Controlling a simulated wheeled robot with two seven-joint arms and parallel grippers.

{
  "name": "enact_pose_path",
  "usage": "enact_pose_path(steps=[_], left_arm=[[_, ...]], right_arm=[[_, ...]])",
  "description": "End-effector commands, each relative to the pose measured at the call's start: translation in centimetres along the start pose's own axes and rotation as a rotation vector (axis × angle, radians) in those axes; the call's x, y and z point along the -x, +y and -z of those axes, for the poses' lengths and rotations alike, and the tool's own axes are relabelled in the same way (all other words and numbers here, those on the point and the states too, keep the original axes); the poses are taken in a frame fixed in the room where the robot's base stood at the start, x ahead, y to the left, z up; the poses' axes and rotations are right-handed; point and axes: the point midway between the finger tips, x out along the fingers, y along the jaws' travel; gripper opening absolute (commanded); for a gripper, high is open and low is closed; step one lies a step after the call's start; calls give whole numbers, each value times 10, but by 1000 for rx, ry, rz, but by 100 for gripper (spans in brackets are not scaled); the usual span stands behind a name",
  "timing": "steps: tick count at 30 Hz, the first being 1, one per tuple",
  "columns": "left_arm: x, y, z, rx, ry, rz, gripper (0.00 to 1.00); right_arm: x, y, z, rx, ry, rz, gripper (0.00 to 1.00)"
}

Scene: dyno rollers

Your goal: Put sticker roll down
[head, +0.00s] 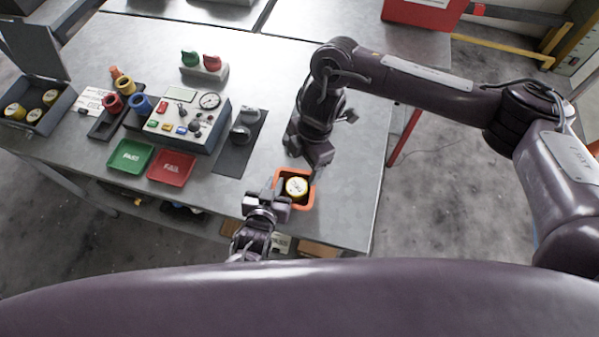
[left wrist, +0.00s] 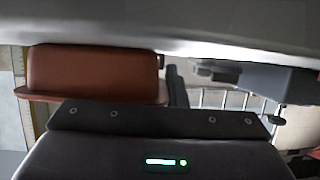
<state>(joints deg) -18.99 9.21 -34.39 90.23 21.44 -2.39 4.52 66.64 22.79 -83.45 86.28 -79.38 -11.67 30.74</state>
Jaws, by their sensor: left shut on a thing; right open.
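My left gripper (head: 276,186) is at the left side of a small orange tray (head: 309,199) near the table's front edge. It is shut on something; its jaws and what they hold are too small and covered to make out. In the left wrist view the tray (left wrist: 92,70) fills the upper left, next to a dark finger. A round yellow roll (head: 296,187) with a white top lies inside the tray. I cannot tell whether it is the sticker roll. My right gripper (head: 316,164) is open and points down just behind the tray.
To the left stand a control box with a gauge (head: 188,117), a green tray (head: 131,156), a red tray (head: 171,167) and a dark pad (head: 236,155) with grey cylinders. An open grey box (head: 53,118) holds yellow rolls. The table right of the orange tray is clear.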

Motion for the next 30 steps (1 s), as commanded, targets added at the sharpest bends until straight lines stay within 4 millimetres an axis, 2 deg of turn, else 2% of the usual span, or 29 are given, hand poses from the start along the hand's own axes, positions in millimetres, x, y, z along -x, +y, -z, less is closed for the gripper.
enact_pose_path(steps=[3, 6, 19, 20, 24, 25, 30], left_arm=[[0, 0, -1, -1, -2, 0, 0], [0, 0, 0, -1, -1, 0, 0], [0, 0, 1, 0, 2, 0, 0], [0, 0, 1, 0, 2, 0, 15], [0, 0, 1, 1, 2, 0, 33], [0, 0, 1, 1, 3, 0, 36], [0, 0, 1, 1, 3, -1, 36]], right_arm=[[16, 0, -1, 0, -1, -1, 72], [24, 0, 0, -1, 0, 0, 72], [26, 0, 0, -1, 0, 2, 72], [26, 0, 0, -1, 0, 2, 72], [26, 0, 0, -1, 0, 2, 72], [26, 0, 0, -1, 0, 2, 72], [26, 0, 0, -1, 0, 2, 72]])
